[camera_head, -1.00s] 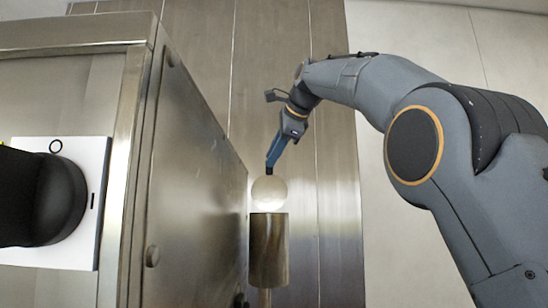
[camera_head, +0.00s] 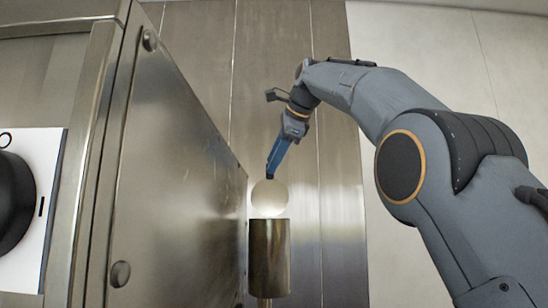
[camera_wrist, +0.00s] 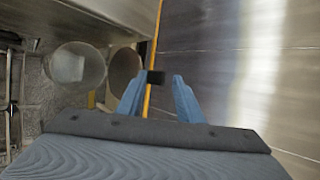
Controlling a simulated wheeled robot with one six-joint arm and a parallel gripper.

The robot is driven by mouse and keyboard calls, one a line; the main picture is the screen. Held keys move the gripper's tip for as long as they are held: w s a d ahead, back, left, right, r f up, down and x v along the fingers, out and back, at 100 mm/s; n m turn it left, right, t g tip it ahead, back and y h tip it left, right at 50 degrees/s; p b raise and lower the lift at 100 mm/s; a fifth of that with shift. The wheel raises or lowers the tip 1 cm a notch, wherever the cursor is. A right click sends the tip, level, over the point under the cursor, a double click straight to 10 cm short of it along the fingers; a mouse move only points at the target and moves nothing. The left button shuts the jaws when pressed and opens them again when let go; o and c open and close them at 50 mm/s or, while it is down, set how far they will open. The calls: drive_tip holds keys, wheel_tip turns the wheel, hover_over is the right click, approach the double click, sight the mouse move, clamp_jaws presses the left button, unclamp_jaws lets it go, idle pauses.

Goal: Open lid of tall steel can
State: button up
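The tall steel can (camera_head: 269,258) is a shiny upright cylinder beside the steel cabinet. Its round pale lid (camera_head: 269,197) stands raised above the rim, its flat face toward the head camera. My gripper (camera_head: 270,176) points down just above the lid's top edge; I cannot tell there whether it touches. In the wrist view two round shapes sit side by side, a greyer disc (camera_wrist: 78,68) and a darker one (camera_wrist: 124,68); I cannot tell which is the lid. My gripper's blue fingers (camera_wrist: 157,90) stand apart, with a small black piece between their tips.
A large steel cabinet (camera_head: 175,165) fills the left, close to the can. A white panel with a black round part (camera_head: 42,215) is on its front. A steel-panelled wall (camera_head: 200,45) stands behind. There is free room right of the can.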

drive_tip(key=shift+w+f, duration=0.25)
drive_tip(key=shift+f, duration=0.05)
drive_tip(key=v, duration=0.8)
drive_tip(key=shift+s+r, duration=0.2)
